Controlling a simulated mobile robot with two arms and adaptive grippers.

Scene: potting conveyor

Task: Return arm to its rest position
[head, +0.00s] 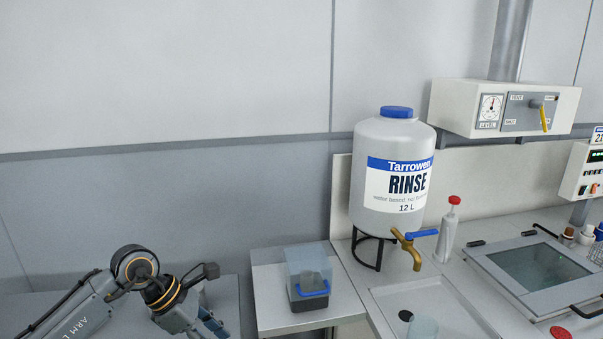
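My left arm comes in from the lower left and bends at a dark joint with orange rings. My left gripper (208,325) points down near the bottom edge, over or in front of a grey surface at the left. Its fingertips are small and partly cut off by the frame, so I cannot tell whether it is open or shut. I see nothing clearly held in it. My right arm and gripper are not in view.
A clear bin with a blue handle (309,280) stands on a side table (272,318) right of my gripper. A rinse tank (397,216) with a brass tap stands on a black stand. A tray (440,300), a red-capped bottle (448,236) and a glass-topped unit (540,268) are further right.

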